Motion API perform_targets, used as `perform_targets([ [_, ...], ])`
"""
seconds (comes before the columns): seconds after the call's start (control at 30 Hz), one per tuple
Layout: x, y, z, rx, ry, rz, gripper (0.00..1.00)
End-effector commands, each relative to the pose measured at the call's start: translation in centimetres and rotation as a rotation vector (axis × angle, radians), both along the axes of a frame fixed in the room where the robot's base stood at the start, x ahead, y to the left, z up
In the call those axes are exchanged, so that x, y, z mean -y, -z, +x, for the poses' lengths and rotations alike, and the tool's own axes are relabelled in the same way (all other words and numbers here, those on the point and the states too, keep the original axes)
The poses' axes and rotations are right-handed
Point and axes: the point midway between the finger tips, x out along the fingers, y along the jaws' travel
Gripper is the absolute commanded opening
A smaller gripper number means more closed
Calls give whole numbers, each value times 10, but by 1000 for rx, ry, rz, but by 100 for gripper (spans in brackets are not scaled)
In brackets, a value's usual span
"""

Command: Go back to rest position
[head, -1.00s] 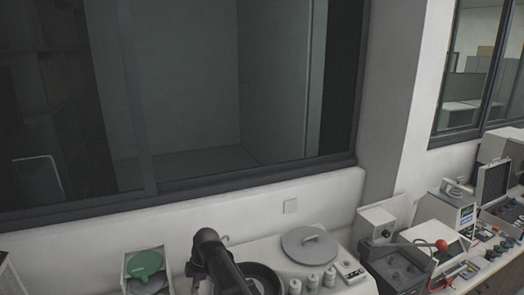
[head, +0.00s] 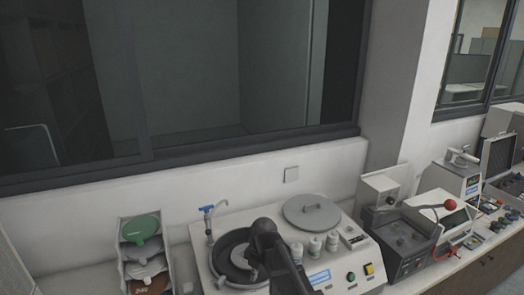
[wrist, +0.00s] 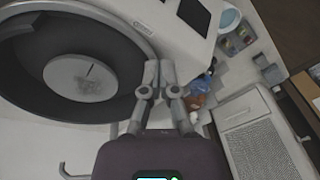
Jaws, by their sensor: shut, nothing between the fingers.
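My gripper (wrist: 159,75) shows in the wrist view with its two grey fingertips together and nothing between them. It is over the edge of a black round basin (wrist: 119,67) with a grey disc (wrist: 80,78) inside. In the head view my dark arm rises in front of the same machine (head: 205,262), partly hiding its black bowl (head: 225,249). The fingers cannot be made out there.
A round grey lid (head: 312,212) and several white bottles (head: 314,244) sit on the machine. A rack with coloured discs (head: 140,228) stands left. A device with a red-ball lever (head: 450,204) stands right. A window fills the wall behind.

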Motion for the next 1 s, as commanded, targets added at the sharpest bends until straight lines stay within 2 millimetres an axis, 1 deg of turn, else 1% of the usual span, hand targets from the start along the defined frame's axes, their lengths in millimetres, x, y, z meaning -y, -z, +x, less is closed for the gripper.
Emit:
perform_targets([
  [0.03,17,20,-6,-5,71,-13,0],
  [0.3,89,69,-26,-32,451,-77,0],
  [0.5,139,104,-46,-47,735,-120,0],
  [0.6,160,120,-57,-51,865,-138,0],
  [0.7,177,131,-65,-54,975,-152,0],
  [0.8,188,138,-71,-55,1052,-163,0],
  [1.0,196,141,-75,-55,1111,-172,0],
])
